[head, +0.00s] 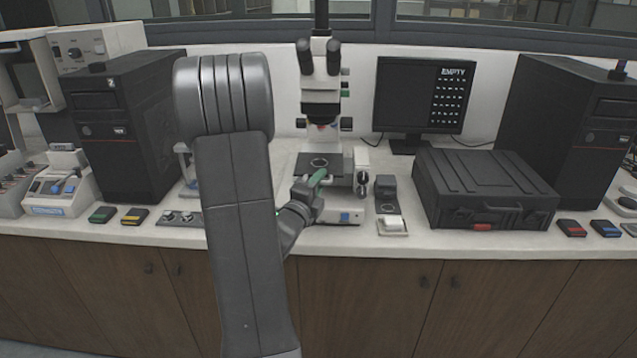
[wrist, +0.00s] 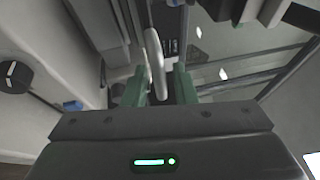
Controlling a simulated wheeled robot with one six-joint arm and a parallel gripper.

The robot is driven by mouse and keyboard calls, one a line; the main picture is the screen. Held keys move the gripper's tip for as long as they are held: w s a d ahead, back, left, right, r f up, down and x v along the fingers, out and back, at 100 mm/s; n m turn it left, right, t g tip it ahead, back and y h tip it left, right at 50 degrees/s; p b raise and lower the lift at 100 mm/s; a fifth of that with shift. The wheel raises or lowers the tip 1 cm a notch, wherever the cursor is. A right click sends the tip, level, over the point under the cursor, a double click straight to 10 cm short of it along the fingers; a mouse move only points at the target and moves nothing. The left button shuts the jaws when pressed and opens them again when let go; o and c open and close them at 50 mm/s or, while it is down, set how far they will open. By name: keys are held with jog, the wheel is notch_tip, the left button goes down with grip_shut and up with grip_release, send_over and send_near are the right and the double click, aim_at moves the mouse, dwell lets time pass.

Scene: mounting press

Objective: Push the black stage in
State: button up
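The black stage (head: 335,160) is a flat dark plate with a round ring on it, below the microscope's lenses in the head view. My gripper (head: 319,178) is at the front left of the stage, with a green finger by its front edge; I cannot tell whether it touches. In the wrist view the two green fingers of my gripper (wrist: 156,88) stand apart. A pale curved bar (wrist: 154,62) shows between them, with gaps on both sides. I cannot clearly make out the stage in the wrist view.
The microscope (head: 321,75) rises over the stage. A small grey device (head: 388,190) stands right of it, then a black case (head: 478,185) and a monitor (head: 423,95). A black computer tower (head: 125,130) stands left. My arm hides part of the bench.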

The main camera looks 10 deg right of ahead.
grip_shut()
jog(key=shift+w, duration=0.1)
jog(key=w+b, duration=0.1)
jog(key=w+d+b, duration=0.1)
jog(key=w, duration=0.1)
jog(key=shift+f, duration=0.15)
jog(key=shift+w+d+r, duration=0.1)
jog(key=shift+w+r, duration=0.15)
jog(key=shift+w, duration=0.2)
jog(key=shift+o, duration=1.2)
grip_release()
jog(key=shift+s+f+b, duration=0.1)
jog(key=shift+b, duration=0.2)
jog(key=b+v, duration=0.3)
jog(key=v, duration=1)
jog(key=shift+s+a, duration=0.25)
